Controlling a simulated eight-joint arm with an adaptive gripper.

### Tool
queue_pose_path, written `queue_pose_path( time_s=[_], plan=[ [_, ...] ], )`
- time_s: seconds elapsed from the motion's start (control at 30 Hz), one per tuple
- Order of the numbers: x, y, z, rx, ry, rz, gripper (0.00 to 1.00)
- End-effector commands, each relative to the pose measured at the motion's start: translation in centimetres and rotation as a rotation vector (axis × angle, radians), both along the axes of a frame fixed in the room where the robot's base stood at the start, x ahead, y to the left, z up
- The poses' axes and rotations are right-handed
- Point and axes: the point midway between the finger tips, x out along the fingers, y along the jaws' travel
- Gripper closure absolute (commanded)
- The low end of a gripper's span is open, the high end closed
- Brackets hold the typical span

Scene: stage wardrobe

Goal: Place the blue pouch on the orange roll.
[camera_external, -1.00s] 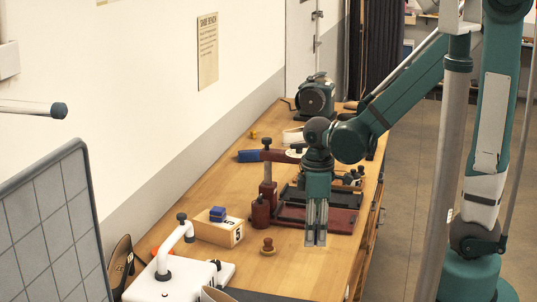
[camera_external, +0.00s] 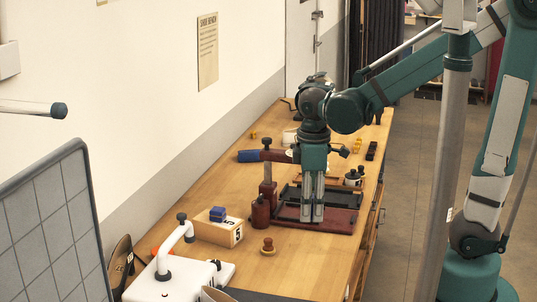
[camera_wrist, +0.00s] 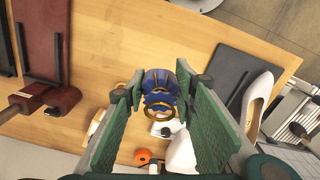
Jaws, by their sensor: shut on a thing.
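The blue pouch (camera_wrist: 157,78), with a gold ring at its neck, is held between the green finger pads of my gripper (camera_wrist: 160,105) in the wrist view. In the external view my gripper (camera_external: 313,217) points down over the front of the dark red press; the pouch cannot be made out there. The orange roll (camera_wrist: 142,156) lies on the bench beyond the fingers in the wrist view, apart from the pouch. In the external view only part of the roll (camera_external: 156,252) shows, behind the white machine at the lower left.
A white machine (camera_external: 170,283) with a raised arm stands near the roll. A wooden box (camera_external: 218,231) bears a blue block (camera_external: 217,213). A small wooden knob (camera_external: 268,246) stands on bare bench. A white shoe (camera_wrist: 257,100) lies right in the wrist view.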

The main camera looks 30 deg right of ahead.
Motion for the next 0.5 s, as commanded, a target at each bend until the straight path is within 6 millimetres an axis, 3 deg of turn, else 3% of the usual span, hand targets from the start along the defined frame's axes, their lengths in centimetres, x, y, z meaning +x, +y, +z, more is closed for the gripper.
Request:
queue_pose_path(
  time_s=[0.27, 0.5],
  plan=[
    [1.9, 1.8, 0.8, 0.000, 0.000, -0.011, 0.83],
    [4.7, 4.4, 1.8, 0.000, 0.000, -0.027, 0.83]
  ],
)
